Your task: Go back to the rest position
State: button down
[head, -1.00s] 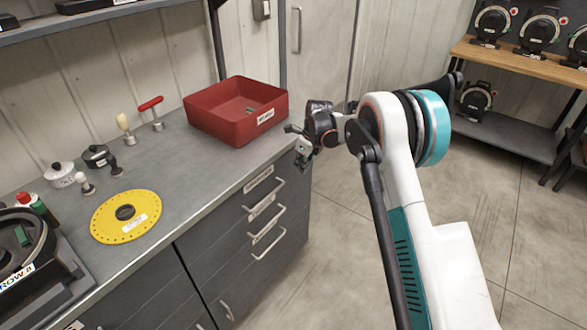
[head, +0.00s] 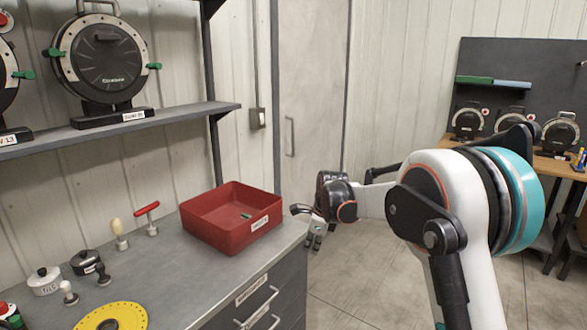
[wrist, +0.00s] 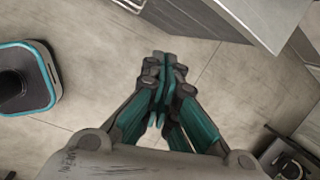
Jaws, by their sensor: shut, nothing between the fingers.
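My gripper (head: 314,240) hangs just off the right end of the grey counter (head: 175,265), to the right of the red bin (head: 232,235). In the wrist view my gripper (wrist: 165,85) points down over the bare floor. Its teal-lined fingers are together with nothing between them. My arm stretches in from the right side of the head view.
The red bin holds a small green item. A yellow disc (head: 112,318) and several knobbed pieces lie left. A shelf (head: 120,130) with a large black round device (head: 102,60) hangs above. A wooden bench (head: 560,167) stands far right. The floor (head: 345,285) between is clear.

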jog(key=s+d+r+n+t, duration=0.1)
jog(key=s+d+r+n, duration=0.35)
jog(key=s+r, duration=0.45)
jog(key=s+d+r+n+t, duration=0.1)
jog(key=s+d+r+n, duration=0.4)
jog(key=s, duration=0.6)
jog(key=s+d+f+n+t+h, duration=0.1)
jog(key=s+d+n, duration=0.1)
jog(key=s+n, duration=0.4)
jog(key=s+d+f+n+t+h, duration=0.1)
jog(key=s+n, duration=0.5)
jog(key=s, duration=1)
jog(key=shift+d+f+t, duration=0.4)
jog(key=shift+d+f, duration=0.1)
jog(key=shift+d, duration=0.25)
jog(key=shift+a, duration=0.1)
